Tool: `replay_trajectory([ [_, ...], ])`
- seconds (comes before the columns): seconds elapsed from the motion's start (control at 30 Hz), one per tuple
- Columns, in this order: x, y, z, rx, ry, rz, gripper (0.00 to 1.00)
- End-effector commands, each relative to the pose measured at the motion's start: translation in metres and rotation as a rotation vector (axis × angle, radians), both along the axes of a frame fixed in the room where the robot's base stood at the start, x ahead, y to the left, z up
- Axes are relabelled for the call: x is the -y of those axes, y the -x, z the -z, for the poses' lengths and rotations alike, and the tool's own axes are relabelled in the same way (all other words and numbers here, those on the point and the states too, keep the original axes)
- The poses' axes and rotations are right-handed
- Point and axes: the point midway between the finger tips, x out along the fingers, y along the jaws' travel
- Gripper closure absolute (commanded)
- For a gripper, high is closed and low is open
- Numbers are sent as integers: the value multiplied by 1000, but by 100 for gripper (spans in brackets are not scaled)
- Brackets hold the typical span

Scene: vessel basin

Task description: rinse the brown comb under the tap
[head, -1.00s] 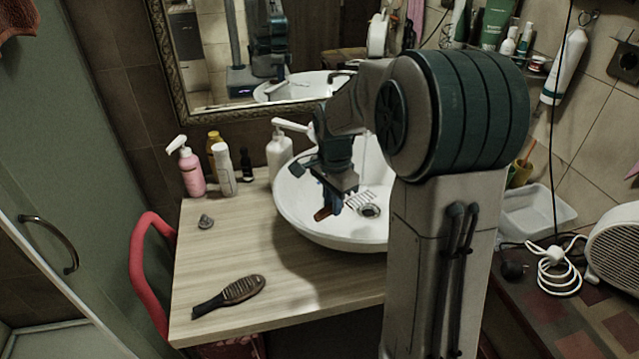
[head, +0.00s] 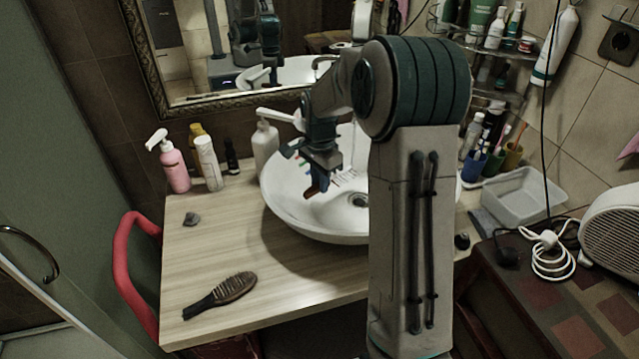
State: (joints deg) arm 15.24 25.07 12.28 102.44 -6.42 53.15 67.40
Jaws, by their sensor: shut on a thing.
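My gripper (head: 318,188) is over the left part of the white basin (head: 285,215), pointing down. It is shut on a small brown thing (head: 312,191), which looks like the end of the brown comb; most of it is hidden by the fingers. Pale tooth-like lines (head: 345,179) show just right of the fingers; I cannot tell whether they are the comb's teeth or marks on the basin. The drain (head: 358,200) is to the right of the gripper. The tap's spout and any water are hidden behind my arm.
A pink pump bottle (head: 173,164) and several others stand at the back left. A clear tub (head: 522,200) stands right of my arm.

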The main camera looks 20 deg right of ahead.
Motion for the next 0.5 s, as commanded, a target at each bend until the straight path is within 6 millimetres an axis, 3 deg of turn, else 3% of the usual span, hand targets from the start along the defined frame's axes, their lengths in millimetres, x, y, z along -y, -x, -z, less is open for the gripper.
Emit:
replay_trajectory([
  [0.5, 21, -47, 10, -1, 0, 2, 100],
])
